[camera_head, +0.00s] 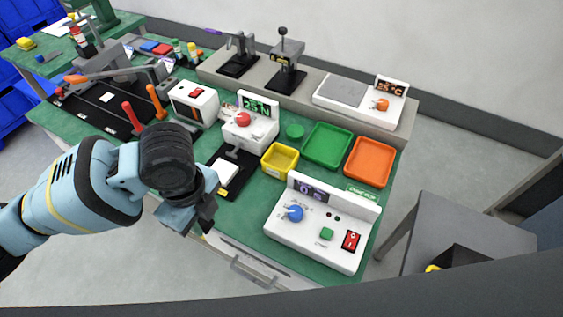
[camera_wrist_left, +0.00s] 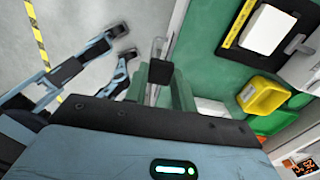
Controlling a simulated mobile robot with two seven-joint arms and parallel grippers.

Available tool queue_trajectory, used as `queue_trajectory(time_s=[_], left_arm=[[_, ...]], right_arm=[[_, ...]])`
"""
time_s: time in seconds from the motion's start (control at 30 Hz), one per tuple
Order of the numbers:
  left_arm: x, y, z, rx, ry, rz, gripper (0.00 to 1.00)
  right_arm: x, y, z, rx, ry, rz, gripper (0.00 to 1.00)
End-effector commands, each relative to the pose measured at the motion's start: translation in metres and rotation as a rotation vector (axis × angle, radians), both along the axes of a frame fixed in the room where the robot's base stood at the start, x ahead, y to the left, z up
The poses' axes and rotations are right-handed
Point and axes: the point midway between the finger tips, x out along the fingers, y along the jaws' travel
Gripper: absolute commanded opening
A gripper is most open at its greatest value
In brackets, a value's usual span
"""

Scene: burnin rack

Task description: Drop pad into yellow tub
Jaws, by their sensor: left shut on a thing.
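The yellow tub (camera_head: 280,160) stands upright on the green bench, left of the green tray. It also shows at the right of the left wrist view (camera_wrist_left: 264,97). I see no pad inside it, though its floor is partly hidden. My left gripper (camera_head: 203,222) is at the bench's front edge, to the left of and nearer than the tub. It is shut on a small dark piece, which I take to be the pad (camera_wrist_left: 160,72); it shows between the fingers in the left wrist view. In the head view the gripper mostly hides this piece. I cannot identify my right gripper.
A green tray (camera_head: 327,145) and an orange tray (camera_head: 369,162) lie right of the tub. A white control box (camera_head: 320,228) stands in front. A black fixture with a white plate (camera_head: 227,172) lies between gripper and tub. A drawer handle (camera_head: 252,273) juts out below.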

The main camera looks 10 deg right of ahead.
Motion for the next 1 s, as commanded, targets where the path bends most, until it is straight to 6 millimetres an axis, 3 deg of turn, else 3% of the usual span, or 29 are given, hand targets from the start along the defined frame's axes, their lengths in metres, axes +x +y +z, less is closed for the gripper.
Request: queue_trajectory(time_s=[0.17, 1.0], left_arm=[[0.002, 0.010, 0.004, 0.001, -0.002, 0.186, 0.05], [0.003, 0.074, 0.036, 0.002, -0.001, 1.626, 0.05]], right_arm=[[-0.001, 0.000, 0.000, 0.000, 0.001, -0.001, 0.36], [0.004, 0.001, 0.002, 0.002, -0.009, -0.001, 0.36]])
